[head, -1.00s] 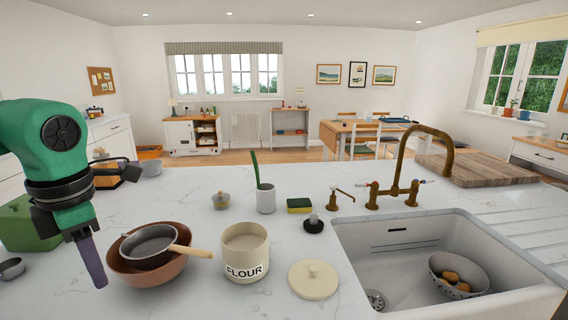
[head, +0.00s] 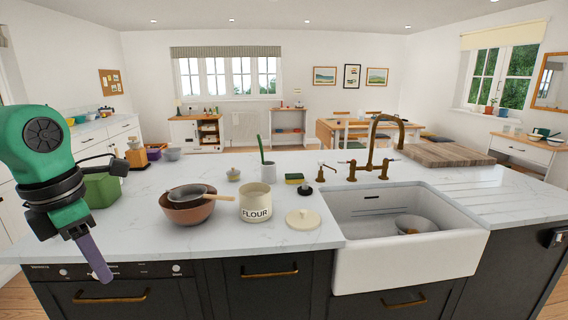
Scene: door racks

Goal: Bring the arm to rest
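My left gripper (head: 95,259) hangs from the green and black wrist at the left, pointing down. Its purple end shows as one narrow bar, seen side-on, so I cannot tell whether it is open or shut. In the picture it overlaps the counter's front edge and the dark drawer fronts. No held object can be made out. My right gripper is not in view.
The white counter (head: 165,249) holds a brown bowl (head: 190,214) with a pan in it, a flour canister (head: 254,203), its lid (head: 303,219) and a green bin (head: 101,188). A white sink (head: 409,254) is at the right.

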